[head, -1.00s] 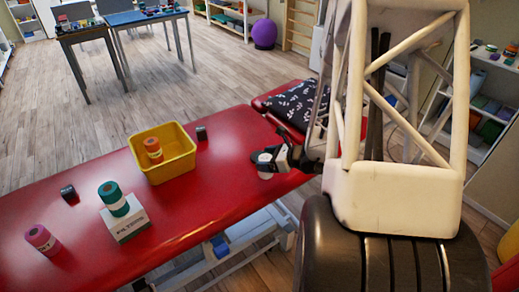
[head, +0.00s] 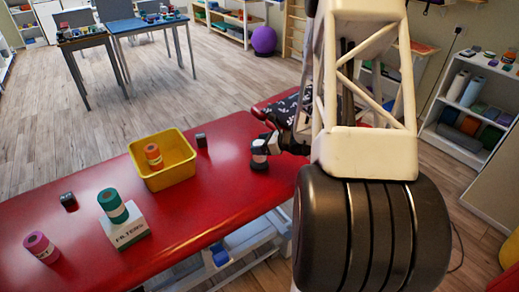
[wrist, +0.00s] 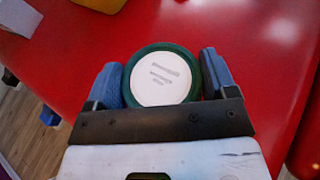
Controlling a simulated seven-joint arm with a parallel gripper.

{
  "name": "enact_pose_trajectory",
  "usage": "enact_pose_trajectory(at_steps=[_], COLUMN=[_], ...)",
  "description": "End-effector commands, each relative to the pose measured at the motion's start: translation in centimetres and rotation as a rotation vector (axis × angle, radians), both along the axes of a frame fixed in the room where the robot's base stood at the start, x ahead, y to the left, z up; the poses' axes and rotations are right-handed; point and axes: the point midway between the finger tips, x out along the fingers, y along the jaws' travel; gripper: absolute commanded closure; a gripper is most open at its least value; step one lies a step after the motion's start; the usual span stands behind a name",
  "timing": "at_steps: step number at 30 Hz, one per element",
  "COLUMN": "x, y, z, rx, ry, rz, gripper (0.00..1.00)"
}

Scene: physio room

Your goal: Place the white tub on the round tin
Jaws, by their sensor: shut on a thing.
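My gripper (head: 262,149) is low over the right part of the red couch. In the wrist view its blue finger pads (wrist: 163,82) close on both sides of a round thing with a printed white top (wrist: 160,77) and a dark green rim. I take this as the white tub; it also shows in the head view (head: 259,147). Directly below it in the head view is a dark round body (head: 259,163). I cannot tell if this is the round tin or part of the held thing, nor whether they touch. The wrist view hides what lies underneath.
The red couch (head: 215,190) holds a yellow bin (head: 170,182) with an orange canister (head: 153,155), and two small black blocks (head: 201,140) (head: 68,201). A teal canister (head: 112,205) stands on a white box (head: 126,231). A pink canister (head: 40,247) is at left.

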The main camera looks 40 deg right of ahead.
Motion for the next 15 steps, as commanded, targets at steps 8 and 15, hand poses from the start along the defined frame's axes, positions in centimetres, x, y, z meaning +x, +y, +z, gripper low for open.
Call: enact_pose_trajectory(at_steps=[8, 15], x=[0.71, 0.77], y=[-0.33, -0.35], z=[-0.08, -0.08], rx=[0.000, 0.000], ry=[0.000, 0.000], rz=[0.000, 0.000], gripper=[0.53, 0.53])
